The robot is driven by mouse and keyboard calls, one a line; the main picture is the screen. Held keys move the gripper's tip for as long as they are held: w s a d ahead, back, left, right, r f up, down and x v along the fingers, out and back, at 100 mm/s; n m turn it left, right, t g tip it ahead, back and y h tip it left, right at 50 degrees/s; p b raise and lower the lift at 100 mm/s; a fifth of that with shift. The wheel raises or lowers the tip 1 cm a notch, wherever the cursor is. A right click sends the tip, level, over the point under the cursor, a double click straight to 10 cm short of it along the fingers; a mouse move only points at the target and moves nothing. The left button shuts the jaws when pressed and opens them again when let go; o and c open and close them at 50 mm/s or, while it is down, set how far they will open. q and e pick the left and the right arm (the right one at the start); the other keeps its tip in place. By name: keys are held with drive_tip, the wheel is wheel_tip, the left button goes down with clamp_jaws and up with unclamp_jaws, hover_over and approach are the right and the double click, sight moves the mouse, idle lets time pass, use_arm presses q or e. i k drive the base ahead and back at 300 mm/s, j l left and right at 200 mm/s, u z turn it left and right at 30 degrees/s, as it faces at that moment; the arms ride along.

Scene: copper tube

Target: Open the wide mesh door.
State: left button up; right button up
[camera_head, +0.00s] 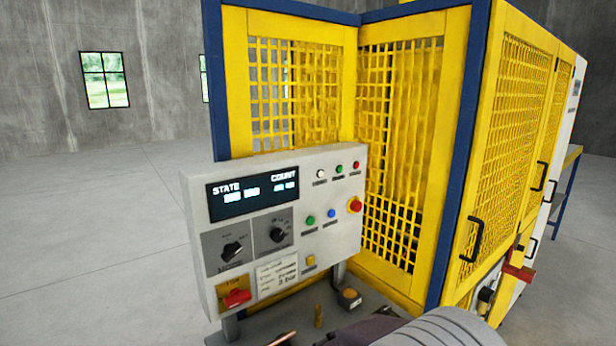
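The wide mesh door (508,140) is a yellow framed panel with yellow mesh on the right side of the machine enclosure. It looks shut, flush with the side of the enclosure. A black bar handle (473,240) is fixed low on its near side, by the blue corner post (462,150). A narrower yellow mesh panel (558,105) lies beyond it, with another black handle (541,176) close to the seam between them. Neither of my grippers can be made out in this view, and nothing is seen touching the door.
A white control panel (330,255) with a display, knobs and coloured buttons stands in front of the enclosure. Red and dark fittings (518,272) sit below the door. A grey rounded part at the bottom hides some lower detail. Open concrete floor (90,240) lies to the left.

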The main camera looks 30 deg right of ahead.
sight(506, 19)
drive_tip(key=z, duration=2.2)
